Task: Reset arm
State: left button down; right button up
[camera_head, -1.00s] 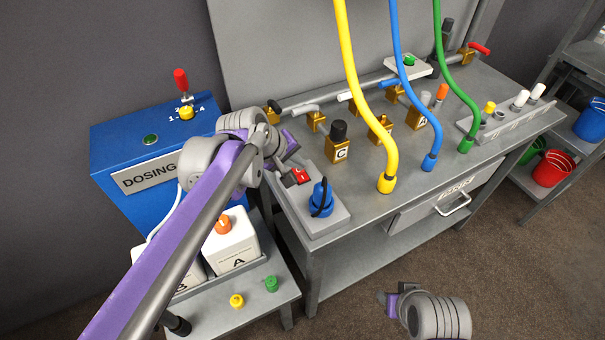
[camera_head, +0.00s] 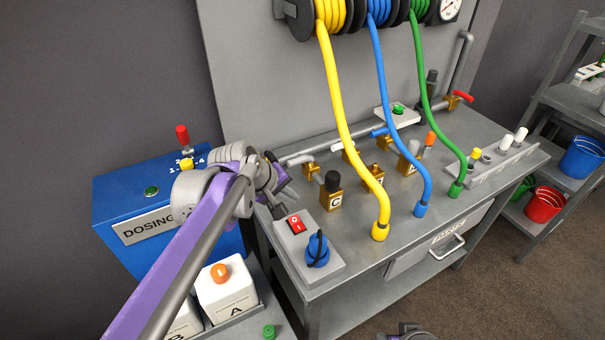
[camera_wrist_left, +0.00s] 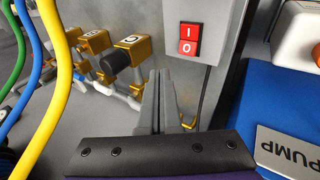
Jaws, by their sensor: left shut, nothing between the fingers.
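My left gripper (camera_head: 278,208) is shut and empty. It hangs at the left edge of the workbench, just up and left of the red rocker switch (camera_head: 295,223), with a gap between them. In the left wrist view its closed grey fingers (camera_wrist_left: 160,98) point toward the bench, and the switch (camera_wrist_left: 188,38) with its I and O marks is beyond them to the right. Only a small part of my right arm shows at the bottom edge of the head view; its fingers are out of sight.
The blue dosing pump box (camera_head: 150,195) stands left behind my arm. Brass valves with knobs, such as valve C (camera_head: 333,190), stand on the bench (camera_head: 385,265). Yellow (camera_head: 335,95), blue (camera_head: 385,100) and green (camera_head: 424,90) hoses hang down to it. A blue rotary knob (camera_head: 317,248) is near the switch.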

pick_arm(q)
jog(key=s+a+f+m+y+p, duration=0.1)
jog(key=s+a, duration=0.3)
jog(key=s, duration=0.4)
jog(key=s+a+f+m+y+p, duration=0.2)
jog(key=s+a+f+m, duration=0.1)
jog(key=s, duration=0.5)
jog(key=s+a+f+m+y+p, duration=0.1)
jog(key=s+a+f+m, duration=0.2)
jog(key=s, duration=0.6)
jog(key=shift+a+f+p, duration=0.35)
jog(key=shift+a+f, duration=0.05)
jog(key=shift+a, duration=0.7)
